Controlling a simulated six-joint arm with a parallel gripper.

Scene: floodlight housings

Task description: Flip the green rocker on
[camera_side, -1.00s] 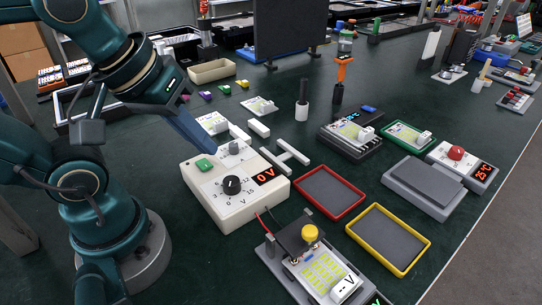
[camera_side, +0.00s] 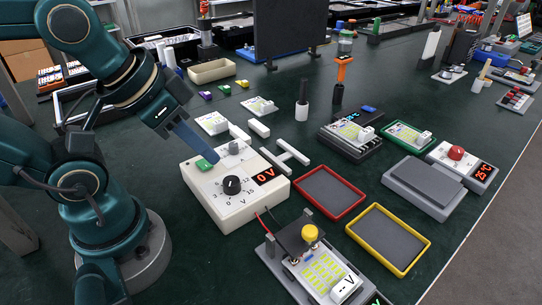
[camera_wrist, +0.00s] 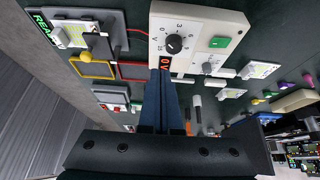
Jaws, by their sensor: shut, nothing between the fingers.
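The green rocker (camera_side: 206,164) is on the top face of a white power supply box (camera_side: 240,215), near its back left corner. In the wrist view the rocker (camera_wrist: 219,42) is a green rectangle right of the black dial. I cannot tell which way it is tilted. The red display (camera_side: 265,175) reads 0 V. My gripper (camera_side: 215,160) is shut and empty, its fingertips pointing down just beside the rocker in the side view; contact cannot be made out. In the wrist view the shut fingers (camera_wrist: 161,78) point toward the box's display edge.
A black dial (camera_side: 231,185) and a grey knob (camera_side: 234,147) stand up from the same box, close to my fingers. White bars (camera_side: 285,152) lie behind it. Red (camera_side: 330,192) and yellow (camera_side: 388,238) trays lie to the right.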

